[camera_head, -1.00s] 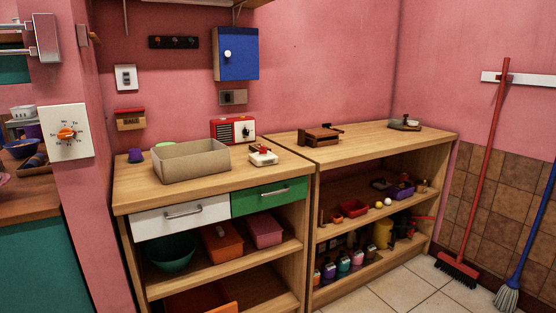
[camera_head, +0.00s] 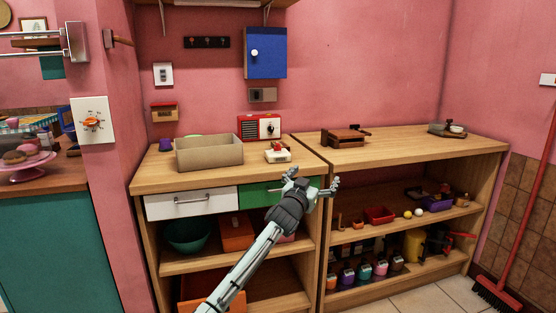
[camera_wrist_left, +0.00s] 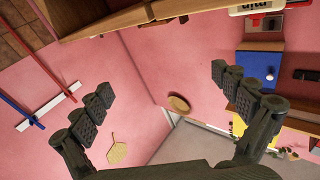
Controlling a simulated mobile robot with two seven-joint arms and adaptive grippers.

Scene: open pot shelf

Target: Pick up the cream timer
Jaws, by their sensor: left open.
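A small cream block with a red top (camera_head: 278,154), which looks like the cream timer, sits on the wooden counter in the head view. It is in front of the red and white radio and right of the cardboard-coloured box. My left gripper (camera_head: 311,181) is open and empty, in front of the counter's front edge, lower and a little right of the timer. It does not touch the timer. In the left wrist view the two fingers (camera_wrist_left: 160,85) are spread wide with only distant wall between them. My right gripper is not in view.
The open box (camera_head: 208,153) stands left of the timer, and the radio (camera_head: 259,128) behind it. The green drawer (camera_head: 262,194) is shut below the counter edge. A wooden item (camera_head: 345,137) sits on the right counter. Bare counter lies right of the timer.

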